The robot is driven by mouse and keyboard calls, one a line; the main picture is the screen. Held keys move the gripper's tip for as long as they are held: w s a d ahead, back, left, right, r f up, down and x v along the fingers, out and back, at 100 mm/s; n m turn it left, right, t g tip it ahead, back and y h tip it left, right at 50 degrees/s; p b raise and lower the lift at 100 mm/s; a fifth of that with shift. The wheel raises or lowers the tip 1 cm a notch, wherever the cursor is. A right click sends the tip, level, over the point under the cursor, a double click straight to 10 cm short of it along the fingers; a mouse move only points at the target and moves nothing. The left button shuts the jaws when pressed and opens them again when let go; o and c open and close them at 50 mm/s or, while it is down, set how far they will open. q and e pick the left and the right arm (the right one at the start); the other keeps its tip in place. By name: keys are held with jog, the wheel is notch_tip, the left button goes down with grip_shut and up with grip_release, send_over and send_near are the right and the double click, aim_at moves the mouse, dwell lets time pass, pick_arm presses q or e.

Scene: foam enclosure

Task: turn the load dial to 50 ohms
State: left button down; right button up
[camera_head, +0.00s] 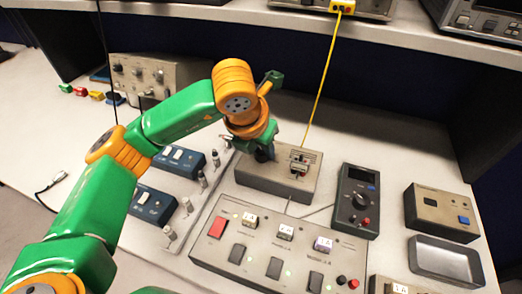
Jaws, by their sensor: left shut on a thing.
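The load box (263,185) is a low grey-beige unit in the middle of the bench. A dark round knob, the load dial (264,155), stands on its top left part. My left gripper (263,146) reaches down over it from above and is shut on the dial. The gripper and wrist hide much of the dial and any scale around it, so its setting cannot be read. A small red-and-black terminal block with a printed label (300,163) sits on the box's right part.
A switch panel (260,243) lies in front of the box. A yellow cable (318,95) drops from the shelf. Blue switch units (180,160) lie left.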

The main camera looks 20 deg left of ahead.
dwell(0.3)
pick_arm(q)
jog(key=c, duration=0.5)
grip_release()
jog(key=shift+c, duration=0.2)
jog(key=shift+r, duration=0.15)
jog(key=v, duration=0.7)
jog(key=shift+d, duration=0.1)
